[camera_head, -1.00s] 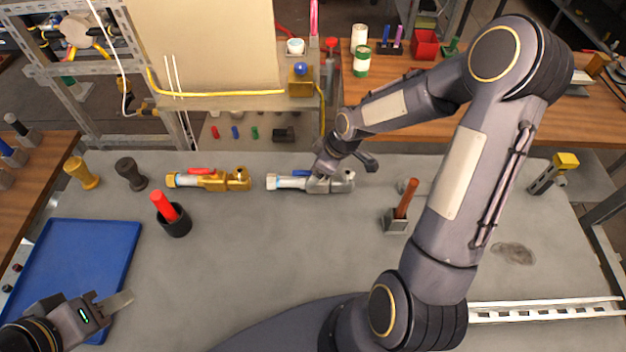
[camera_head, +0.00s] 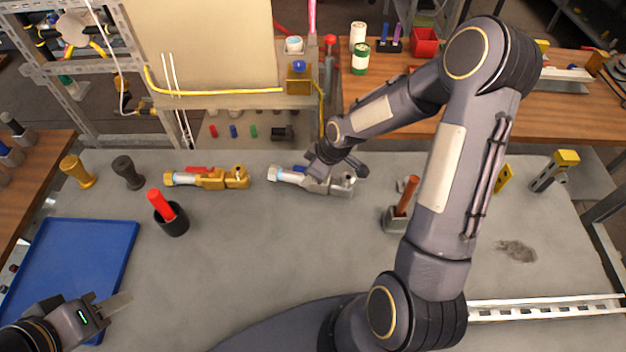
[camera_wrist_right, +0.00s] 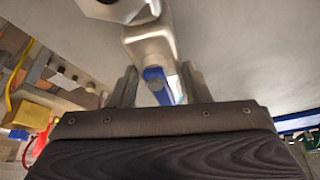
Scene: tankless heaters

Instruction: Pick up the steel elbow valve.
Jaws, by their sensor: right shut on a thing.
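The steel elbow valve (camera_head: 318,183) is a silvery fitting with a pale pipe end on the left and a blue lever. It is at the back middle of the grey table, slightly tilted in the head view. My right gripper (camera_head: 318,167) reaches down to it from above and is shut on it. In the right wrist view the valve (camera_wrist_right: 150,42) and its blue lever (camera_wrist_right: 156,82) sit between the two fingers (camera_wrist_right: 160,88). I cannot tell whether the valve touches the table. My left gripper (camera_head: 112,303) is at the lower left, over the blue tray's near edge; its finger gap is unclear.
A brass valve (camera_head: 207,178) with a red lever lies left of the steel one. A black cup with a red handle (camera_head: 172,222) stands nearer. A blue tray (camera_head: 85,250) is at left. A grey holder (camera_head: 396,219) stands right. The middle front table is clear.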

